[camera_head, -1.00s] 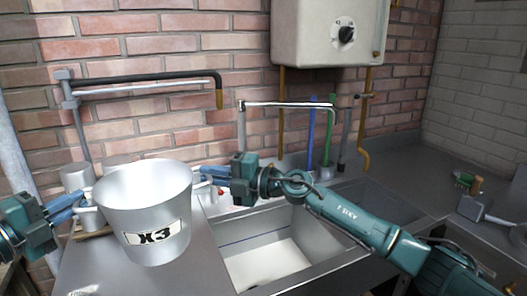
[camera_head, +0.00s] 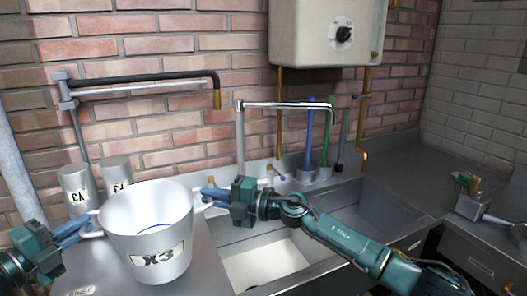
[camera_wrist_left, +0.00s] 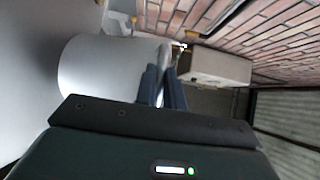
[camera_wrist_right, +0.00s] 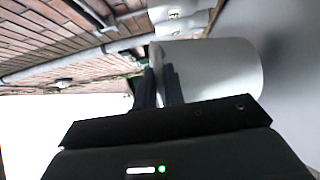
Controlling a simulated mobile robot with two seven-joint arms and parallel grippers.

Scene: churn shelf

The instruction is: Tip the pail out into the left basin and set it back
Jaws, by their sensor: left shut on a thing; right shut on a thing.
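The pail (camera_head: 150,262) is a pale metal bucket with a side handle at left and right and a label that looks like "X3". It is close to upright, over the counter left of the left basin (camera_head: 268,266). I cannot tell if its base touches the counter. A blue line shows inside the pail; I cannot make out its contents. My left gripper (camera_head: 88,229) is shut on its left handle, my right gripper (camera_head: 205,196) on its right handle. The pail fills part of the left wrist view (camera_wrist_left: 105,75) and the right wrist view (camera_wrist_right: 215,70).
Two grey "Y3" canisters (camera_head: 76,190) stand behind the pail. A black-and-steel swing pipe (camera_head: 150,83) is above. A chrome tap (camera_head: 285,105) arches over the basins. The right basin (camera_head: 372,205) lies behind my right arm. Blue and green brush handles (camera_head: 310,135) stand at the back.

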